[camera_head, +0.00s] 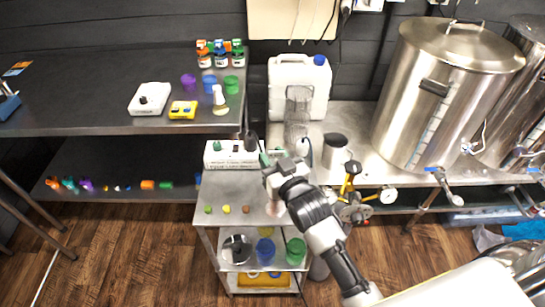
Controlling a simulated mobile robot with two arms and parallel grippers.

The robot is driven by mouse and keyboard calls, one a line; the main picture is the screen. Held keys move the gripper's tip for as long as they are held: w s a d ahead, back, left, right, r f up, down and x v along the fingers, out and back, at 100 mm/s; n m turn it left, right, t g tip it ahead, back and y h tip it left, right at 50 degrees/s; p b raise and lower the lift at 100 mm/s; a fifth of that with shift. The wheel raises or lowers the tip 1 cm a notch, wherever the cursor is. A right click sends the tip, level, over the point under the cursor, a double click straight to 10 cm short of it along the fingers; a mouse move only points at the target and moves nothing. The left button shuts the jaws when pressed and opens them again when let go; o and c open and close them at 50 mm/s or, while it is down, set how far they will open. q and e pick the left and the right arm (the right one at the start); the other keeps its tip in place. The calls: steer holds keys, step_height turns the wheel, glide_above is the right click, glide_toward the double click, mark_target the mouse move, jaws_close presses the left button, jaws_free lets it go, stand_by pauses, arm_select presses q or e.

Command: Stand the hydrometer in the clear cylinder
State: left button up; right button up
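My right gripper (268,170) is over the upper shelf of the small steel cart, seen from above and behind. Its fingers are small and partly hidden by its own body, so I cannot tell whether they are open or hold anything. A clear, tall vessel (298,104) stands in front of the white jug; whether it is the clear cylinder I cannot tell. A pale, see-through shape (273,208) shows just below the gripper, partly covered by my arm. I cannot make out the hydrometer. My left gripper is not in view.
A long white box (222,154) lies at the cart's back edge.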

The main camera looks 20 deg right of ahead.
steer(key=shift+o, duration=0.2)
steer(key=shift+s, duration=0.1)
steer(key=s+d+b, duration=0.2)
steer(key=s, duration=0.8)
steer(key=shift+s, duration=0.2)
stand_by(0.8)
